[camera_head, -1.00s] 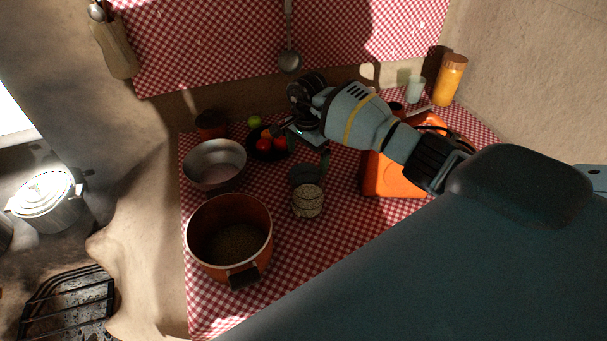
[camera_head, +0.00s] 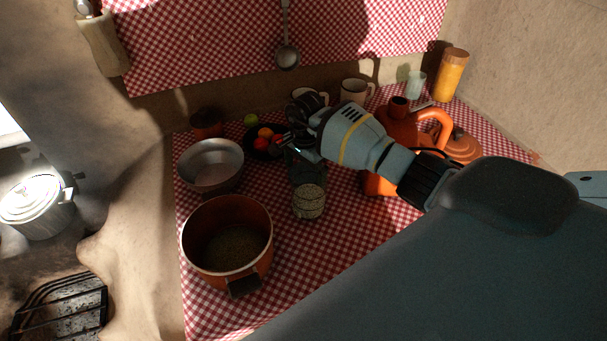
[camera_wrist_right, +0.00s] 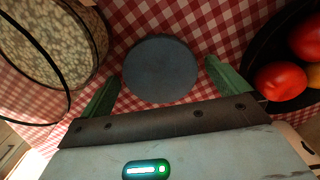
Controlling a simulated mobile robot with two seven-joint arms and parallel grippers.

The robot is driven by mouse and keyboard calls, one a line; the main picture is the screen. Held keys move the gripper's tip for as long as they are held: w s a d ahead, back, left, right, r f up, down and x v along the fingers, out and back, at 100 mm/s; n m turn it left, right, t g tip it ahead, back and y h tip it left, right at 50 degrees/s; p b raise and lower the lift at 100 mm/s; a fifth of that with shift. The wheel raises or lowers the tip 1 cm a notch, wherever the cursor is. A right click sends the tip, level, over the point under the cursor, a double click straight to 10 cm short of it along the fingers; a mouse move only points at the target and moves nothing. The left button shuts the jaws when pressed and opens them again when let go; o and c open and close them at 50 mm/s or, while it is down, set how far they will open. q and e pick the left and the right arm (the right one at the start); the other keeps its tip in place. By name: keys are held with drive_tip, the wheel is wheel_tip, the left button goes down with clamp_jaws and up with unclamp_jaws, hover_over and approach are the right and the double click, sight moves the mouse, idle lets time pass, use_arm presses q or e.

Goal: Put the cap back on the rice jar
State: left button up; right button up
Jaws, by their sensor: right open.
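The rice jar (camera_head: 309,201) stands upright on the checked cloth, a clear jar with pale grains inside. In the wrist view its round open mouth (camera_wrist_right: 52,45) shows at the upper left, with no cap on it. The cap, a dark blue-grey disc (camera_wrist_right: 160,68), lies beside the jar on the cloth. My right gripper (camera_wrist_right: 163,72) is open above the cap, one green finger to each side of it, and holds nothing. In the head view this gripper (camera_head: 290,150) is behind the jar, and I cannot make out the cap clearly there. My left gripper is not in view.
A black bowl (camera_wrist_right: 257,50) with tomatoes lies close to the right finger. An orange pot (camera_head: 228,262) and a metal bowl (camera_head: 212,165) stand left of the jar. An orange kettle (camera_head: 402,125) and mugs stand behind my right arm. Cloth in front of the jar is clear.

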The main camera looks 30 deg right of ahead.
drive_tip(key=c, duration=0.9)
drive_tip(key=shift+c, duration=0.2)
drive_tip(key=shift+r, duration=0.1)
wheel_tip(320, 180, up, 10)
